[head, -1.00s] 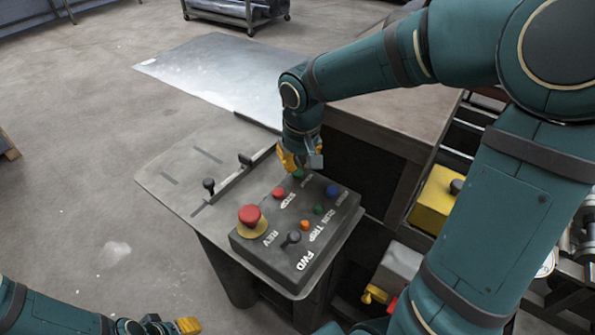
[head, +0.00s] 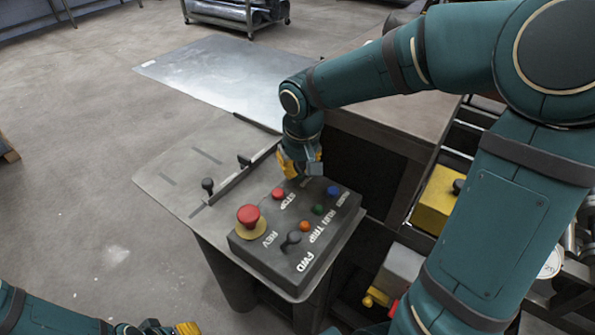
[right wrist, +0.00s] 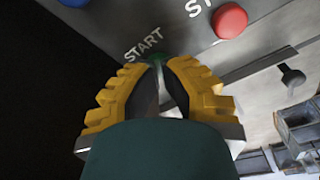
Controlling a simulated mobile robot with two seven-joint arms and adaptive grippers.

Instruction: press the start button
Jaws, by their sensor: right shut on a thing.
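The start button (right wrist: 155,58) is green and sits beside the white START lettering (right wrist: 144,44) on the dark control box (head: 270,258). In the head view it is hidden behind my right gripper (head: 300,172). In the right wrist view my right gripper (right wrist: 158,64) has its yellow fingertips drawn together right at the green button, covering part of it. How far the button is pressed in cannot be told. My left gripper (head: 168,328) shows only partly at the bottom edge, away from the box; its opening cannot be told.
The box also carries a red stop button (head: 278,193), a large red mushroom button (head: 248,214), a black selector (head: 291,239), and orange, green and blue lamps or buttons. A metal sheet (head: 210,72) lies behind.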

